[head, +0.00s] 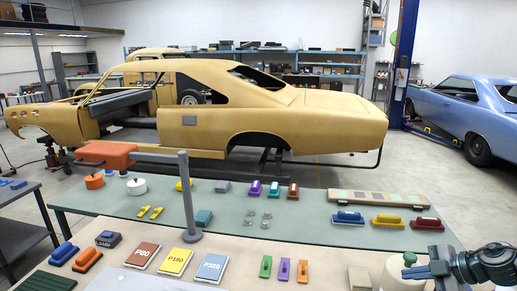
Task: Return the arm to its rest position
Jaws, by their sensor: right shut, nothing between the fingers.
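My right gripper (424,268) is at the lower right corner, at the near edge of the bench. It is shut and empty, with its fingers pointing left. Its dark wrist (488,265) comes in from the right edge. A cream bottle with a greenish cap (398,272) stands just behind and left of the fingers; whether they touch cannot be told. My left gripper is not in view.
The near bench holds sanding pads P80 (142,256), P180 (175,261) and P320 (212,267), and several coloured blocks. A grey post (187,195) with an orange head (106,154) rises from it. A tan car shell (230,110) stands behind.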

